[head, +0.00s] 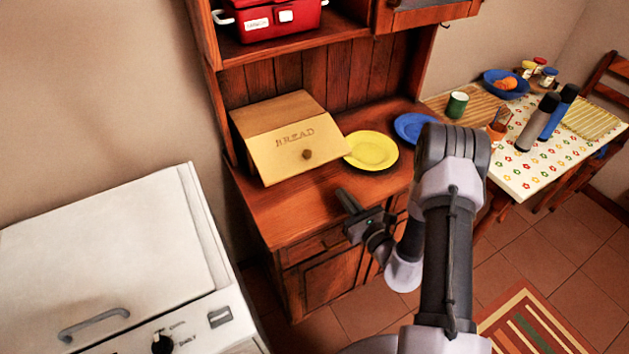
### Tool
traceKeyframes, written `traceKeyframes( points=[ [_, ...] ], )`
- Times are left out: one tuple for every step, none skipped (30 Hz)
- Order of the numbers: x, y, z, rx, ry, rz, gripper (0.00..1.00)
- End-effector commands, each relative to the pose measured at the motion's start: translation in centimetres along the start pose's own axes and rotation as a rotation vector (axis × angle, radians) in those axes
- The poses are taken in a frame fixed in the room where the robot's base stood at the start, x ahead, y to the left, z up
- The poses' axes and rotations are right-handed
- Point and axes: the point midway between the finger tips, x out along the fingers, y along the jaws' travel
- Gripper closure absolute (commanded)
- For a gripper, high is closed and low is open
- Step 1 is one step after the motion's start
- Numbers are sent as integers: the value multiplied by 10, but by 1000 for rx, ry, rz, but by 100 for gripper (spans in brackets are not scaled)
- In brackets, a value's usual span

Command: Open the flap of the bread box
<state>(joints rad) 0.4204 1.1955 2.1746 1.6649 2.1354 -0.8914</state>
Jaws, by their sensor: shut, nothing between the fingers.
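The bread box (280,108) is light wood and stands on the counter of a dark wood hutch. Its slanted front flap (290,155) carries the word BREAD and a small round knob (307,154) near its lower edge. The flap looks closed. My gripper (345,198) is shut and empty. In the picture it is below and to the right of the knob, near the counter's front edge, and apart from the box.
A yellow plate (371,150) lies right of the box, with a blue plate (412,127) beyond it. A red container (270,20) sits on the shelf above. A white stove (110,265) stands at left. A table (530,165) with dishes is at right.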

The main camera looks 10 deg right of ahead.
Motion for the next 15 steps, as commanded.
traceKeyframes(
  points=[
    [10, 2, 1, -2, -3, 4, 100],
    [17, 2, 1, -4, -3, 6, 100],
    [26, 2, 1, -4, -4, 6, 100],
    [33, 2, 1, -4, -4, 7, 100],
    [40, 2, 1, -3, -4, 7, 100],
    [48, 2, 0, -3, -4, 7, 100],
    [55, 2, 0, -3, -4, 7, 100],
    [62, 3, 0, -3, -3, 7, 100],
    [70, 2, 0, -3, -3, 7, 100],
    [77, 3, 0, -3, -4, 7, 100],
    [83, 3, 0, -2, -3, 8, 100],
    [84, 1, 6, -1, -3, 4, 100],
    [81, 1, 12, -1, -3, 4, 100],
    [79, 2, 18, -1, -3, 4, 100],
    [76, 2, 23, -1, -2, 5, 100]
  ],
)
